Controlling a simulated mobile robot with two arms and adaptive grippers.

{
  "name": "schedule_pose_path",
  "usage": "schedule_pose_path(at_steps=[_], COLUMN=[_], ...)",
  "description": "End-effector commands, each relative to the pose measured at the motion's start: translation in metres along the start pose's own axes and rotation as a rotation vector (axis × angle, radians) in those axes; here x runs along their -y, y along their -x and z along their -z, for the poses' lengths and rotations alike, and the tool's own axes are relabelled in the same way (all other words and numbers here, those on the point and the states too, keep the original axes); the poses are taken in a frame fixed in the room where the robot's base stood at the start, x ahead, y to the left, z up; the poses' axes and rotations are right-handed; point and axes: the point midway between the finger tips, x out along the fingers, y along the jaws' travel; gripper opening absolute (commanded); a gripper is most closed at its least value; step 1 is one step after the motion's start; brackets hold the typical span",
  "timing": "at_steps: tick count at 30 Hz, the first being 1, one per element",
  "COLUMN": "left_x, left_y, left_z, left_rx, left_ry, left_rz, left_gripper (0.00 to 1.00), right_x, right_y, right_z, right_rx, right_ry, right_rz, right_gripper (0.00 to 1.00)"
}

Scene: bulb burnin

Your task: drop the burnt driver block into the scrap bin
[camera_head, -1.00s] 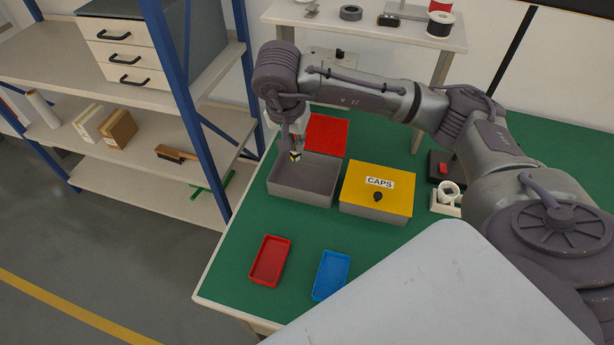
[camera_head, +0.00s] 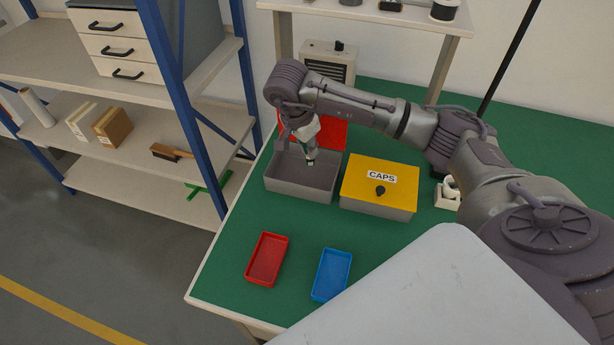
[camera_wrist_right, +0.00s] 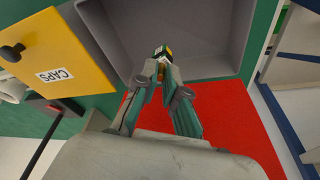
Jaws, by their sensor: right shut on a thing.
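My right gripper (camera_head: 311,160) is shut on a small dark block with yellow, white and green faces, the driver block (camera_wrist_right: 163,50). In the right wrist view the block sits between the fingertips (camera_wrist_right: 160,66). The bin's inside (camera_wrist_right: 205,35) looks empty around the block. How far the block is above the bin floor is hard to tell. A red panel, likely the bin's raised lid (camera_head: 327,133), stands behind it. I see no scrap label. My left gripper is not in view.
A grey box with a yellow lid marked CAPS (camera_head: 368,178) stands close to the bin's right. A red tray (camera_head: 267,260) and a blue tray (camera_head: 332,275) lie in front. Green table surface between them is clear. A blue-posted shelf (camera_head: 185,110) stands left.

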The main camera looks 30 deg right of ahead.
Motion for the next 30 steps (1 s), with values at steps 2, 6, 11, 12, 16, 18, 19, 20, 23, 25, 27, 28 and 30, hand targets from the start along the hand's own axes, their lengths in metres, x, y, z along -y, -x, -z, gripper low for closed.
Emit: schedule_pose_path(at_steps=[2, 6, 11, 12, 16, 18, 19, 20, 23, 25, 27, 28, 30], left_x=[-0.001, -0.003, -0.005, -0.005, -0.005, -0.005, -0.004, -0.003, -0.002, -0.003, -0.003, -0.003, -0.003], left_y=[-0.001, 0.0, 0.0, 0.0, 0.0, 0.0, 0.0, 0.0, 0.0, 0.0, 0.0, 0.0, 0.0], left_z=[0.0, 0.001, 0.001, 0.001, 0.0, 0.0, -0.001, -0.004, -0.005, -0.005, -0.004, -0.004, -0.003], left_rx=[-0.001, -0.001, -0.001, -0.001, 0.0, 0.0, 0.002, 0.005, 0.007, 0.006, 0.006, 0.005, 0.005], left_ry=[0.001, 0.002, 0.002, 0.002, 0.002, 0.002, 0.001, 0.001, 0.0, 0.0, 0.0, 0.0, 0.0], left_rz=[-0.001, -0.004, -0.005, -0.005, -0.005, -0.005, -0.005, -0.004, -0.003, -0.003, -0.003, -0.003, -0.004], left_gripper=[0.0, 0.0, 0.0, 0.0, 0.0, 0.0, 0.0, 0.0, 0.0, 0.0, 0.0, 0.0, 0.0], right_x=[0.0, 0.0, 0.0, 0.0, 0.0, 0.0, 0.0, 0.0, 0.001, 0.001, 0.002, 0.002, 0.002], right_y=[-0.001, 0.0, 0.0, 0.0, 0.0, 0.0, 0.0, 0.0, 0.004, 0.012, 0.024, 0.03, 0.045], right_z=[0.0, 0.0, 0.0, 0.0, 0.0, 0.0, 0.0, 0.0, 0.0, 0.0, 0.0, 0.0, 0.0], right_rx=[0.0, 0.0, 0.0, 0.0, 0.0, 0.0, 0.0, 0.0, 0.001, 0.001, 0.0, 0.0, 0.0], right_ry=[0.0, 0.0, 0.0, 0.0, 0.0, 0.0, 0.0, 0.0, 0.0, -0.001, 0.0, 0.001, 0.0], right_rz=[0.0, 0.0, 0.0, 0.0, 0.0, 0.0, 0.0, 0.0, 0.002, 0.003, 0.006, 0.006, 0.007], right_gripper=[0.0, 0.0, 0.33, 0.39, 0.39, 0.39, 0.39, 0.39, 0.39, 0.39, 0.39, 0.39, 0.39])
